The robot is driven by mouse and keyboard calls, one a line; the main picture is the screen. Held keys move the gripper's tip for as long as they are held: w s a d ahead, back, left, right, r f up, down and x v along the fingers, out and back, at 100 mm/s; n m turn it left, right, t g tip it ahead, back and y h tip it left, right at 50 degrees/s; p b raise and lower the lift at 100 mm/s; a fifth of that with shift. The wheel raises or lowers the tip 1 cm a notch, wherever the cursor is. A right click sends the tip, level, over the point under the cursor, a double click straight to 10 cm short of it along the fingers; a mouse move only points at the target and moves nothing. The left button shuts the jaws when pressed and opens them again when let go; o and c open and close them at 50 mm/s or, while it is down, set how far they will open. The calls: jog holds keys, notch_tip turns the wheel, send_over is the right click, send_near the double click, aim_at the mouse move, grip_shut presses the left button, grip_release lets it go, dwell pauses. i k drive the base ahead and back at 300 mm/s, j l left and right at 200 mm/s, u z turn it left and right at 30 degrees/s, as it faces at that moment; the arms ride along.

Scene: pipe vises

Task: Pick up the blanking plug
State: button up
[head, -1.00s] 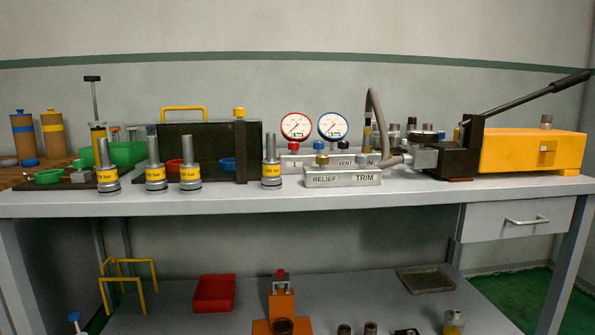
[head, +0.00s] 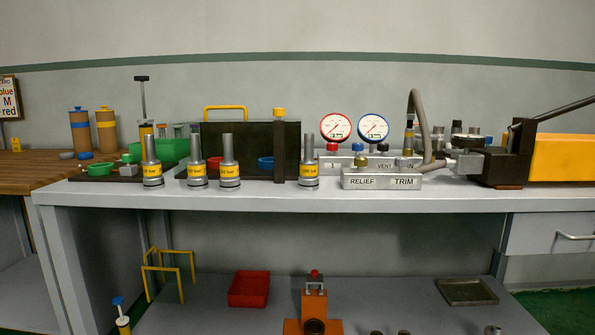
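I cannot pick out the blanking plug for certain in the head view. Several metal cylinders with yellow labels stand upright along the bench front, among them one at the left (head: 152,163) and one near the middle (head: 308,164). A few small metal fittings stand behind the manifold (head: 382,179), partly hidden. Small dark metal pieces (head: 376,332) are cut off by the bottom edge on the lower shelf. My gripper is not in view.
The grey bench (head: 280,201) has bare room along its front edge. A black case (head: 245,143), two gauges (head: 354,127) and a yellow pump (head: 570,158) stand on it. The lower shelf holds a red bin (head: 249,289), an orange vise (head: 315,300) and a metal tray (head: 467,291).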

aim_at(229, 178)
jog(key=u, duration=0.3)
jog(key=i+l+u, duration=0.1)
jog(key=u, duration=0.3)
jog(key=i+l+u, duration=0.2)
jog(key=u, duration=0.15)
jog(key=i+l+u, duration=0.2)
jog(key=u, duration=0.2)
